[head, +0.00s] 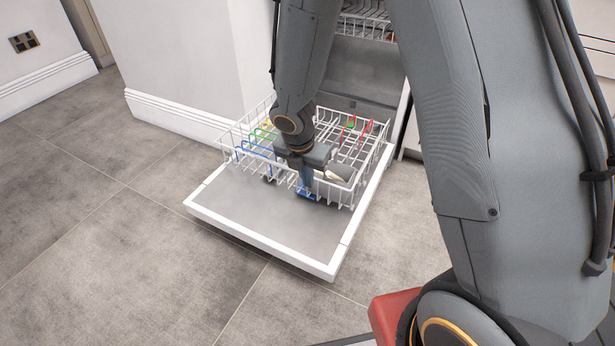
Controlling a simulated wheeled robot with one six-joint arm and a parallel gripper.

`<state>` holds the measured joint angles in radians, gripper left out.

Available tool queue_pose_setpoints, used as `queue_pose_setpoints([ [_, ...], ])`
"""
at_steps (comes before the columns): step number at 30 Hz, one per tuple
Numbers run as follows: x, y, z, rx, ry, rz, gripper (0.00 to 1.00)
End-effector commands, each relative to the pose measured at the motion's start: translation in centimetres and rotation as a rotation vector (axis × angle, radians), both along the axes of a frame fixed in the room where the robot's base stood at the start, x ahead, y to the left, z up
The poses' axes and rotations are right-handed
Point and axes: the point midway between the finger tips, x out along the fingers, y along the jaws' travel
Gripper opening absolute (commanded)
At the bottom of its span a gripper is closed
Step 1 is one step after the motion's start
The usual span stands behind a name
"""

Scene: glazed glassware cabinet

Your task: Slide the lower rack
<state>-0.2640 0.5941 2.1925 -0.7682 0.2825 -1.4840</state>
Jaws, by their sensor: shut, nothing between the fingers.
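The lower rack (228,143) is a white wire basket with some blue, green and red tines. It sits partly out of the dishwasher, over the inner part of the lowered door (265,215). My gripper (306,189) is at the front side of the rack, pointing down, near the front wires. It is shut with nothing held. Whether its fingers touch the wires cannot be told. My wrist and forearm hide the middle of the rack.
An upper rack (366,22) shows inside the dishwasher above. A white wall (185,65) with skirting stands close on the left of the rack. The grey tiled floor (120,240) in front and to the left is clear. My upper arm hides much of the right side.

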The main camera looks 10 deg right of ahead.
Motion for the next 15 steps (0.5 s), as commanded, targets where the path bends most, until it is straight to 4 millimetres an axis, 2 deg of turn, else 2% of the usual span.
queue_pose_setpoints([
  [1, 0.2, -0.1, -1.2, 0.000, 0.001, -0.001, 0.00],
  [12, 1.3, -1.0, -6.5, 0.000, 0.001, -0.002, 0.00],
  [15, 2.4, -1.9, -6.6, 0.001, -0.003, -0.008, 0.00],
])
